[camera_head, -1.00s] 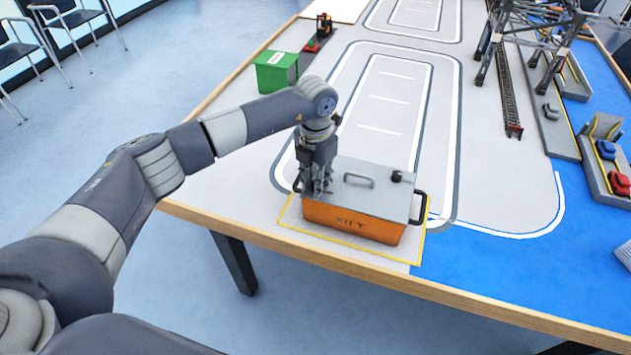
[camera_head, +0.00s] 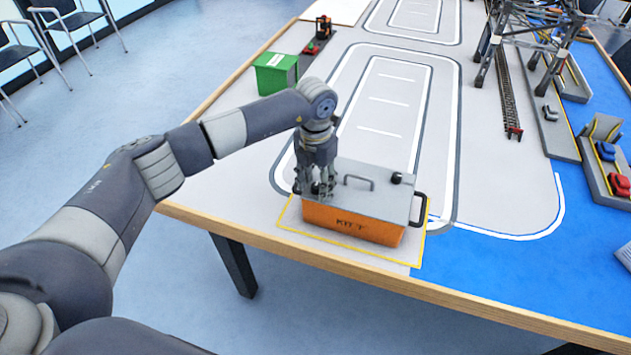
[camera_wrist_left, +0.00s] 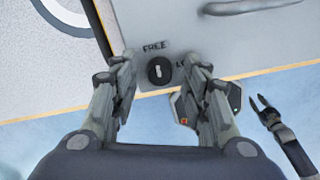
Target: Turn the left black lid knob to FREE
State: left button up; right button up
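An orange box (camera_head: 352,223) with a grey lid (camera_head: 375,198) stands on the table. The left black lid knob (camera_wrist_left: 160,70) shows in the left wrist view, with a pale mark running roughly up and down the picture. The word FREE is printed above it; another label to its right is partly hidden by a finger. My left gripper (camera_head: 318,192) is over the lid's left end and hides this knob in the head view. In the wrist view its fingers (camera_wrist_left: 160,78) are apart, one on each side of the knob, with visible gaps.
A second black knob (camera_head: 397,178) and a lid handle (camera_head: 359,181) are to the right. A green box (camera_head: 276,73) stands behind. My right gripper (camera_wrist_left: 262,104) shows over the floor in the wrist view, with its prongs apart.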

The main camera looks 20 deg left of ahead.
aim_at(316, 186)
pick_arm(q)
jog(key=shift+r, duration=0.1)
notch_tip(316, 186, up, 12)
dwell(0.5)
